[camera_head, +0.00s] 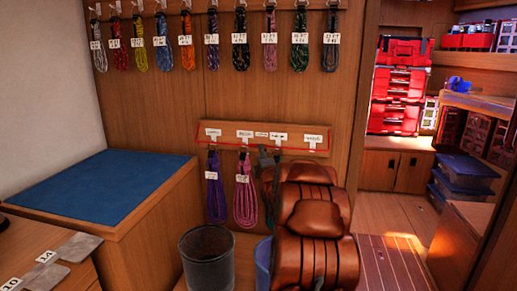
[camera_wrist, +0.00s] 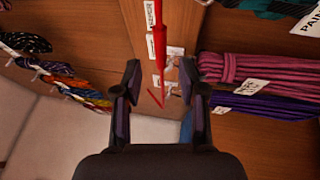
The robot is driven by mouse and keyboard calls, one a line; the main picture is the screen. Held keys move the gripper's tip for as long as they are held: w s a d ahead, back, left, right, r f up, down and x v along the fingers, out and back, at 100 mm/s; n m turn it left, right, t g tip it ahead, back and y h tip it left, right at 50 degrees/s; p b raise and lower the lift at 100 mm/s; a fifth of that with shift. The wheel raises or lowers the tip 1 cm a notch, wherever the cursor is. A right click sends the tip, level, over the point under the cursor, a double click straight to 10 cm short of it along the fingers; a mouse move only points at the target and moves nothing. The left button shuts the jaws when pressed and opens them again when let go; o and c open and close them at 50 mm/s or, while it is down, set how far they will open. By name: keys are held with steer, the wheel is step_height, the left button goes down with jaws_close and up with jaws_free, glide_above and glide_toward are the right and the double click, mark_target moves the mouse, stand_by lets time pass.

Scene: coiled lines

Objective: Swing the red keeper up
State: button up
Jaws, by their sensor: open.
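The red keeper (camera_head: 262,151) is a thin red bar running along the lower front of the wooden label board on the back wall. Thin red arms rise at its ends. In the wrist view the red keeper (camera_wrist: 159,48) runs from the top edge down to the gap between my fingertips. My gripper (camera_wrist: 160,82) is open, with one finger on each side of the bar in the picture; I cannot tell whether the bar is within the fingers' depth. In the head view my gripper (camera_head: 265,156) is small and dark, just below the board's middle.
A purple coil (camera_head: 215,188) and a pink coil (camera_head: 245,195) hang under the board (camera_head: 222,130). Several tagged coils hang above. A grey bin (camera_head: 207,258) stands below, and a blue-topped bench (camera_head: 100,187) is at left. A doorway opens at right.

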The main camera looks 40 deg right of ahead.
steer(key=shift+x, duration=3.35)
steer(key=shift+f, duration=0.1)
jaws_close()
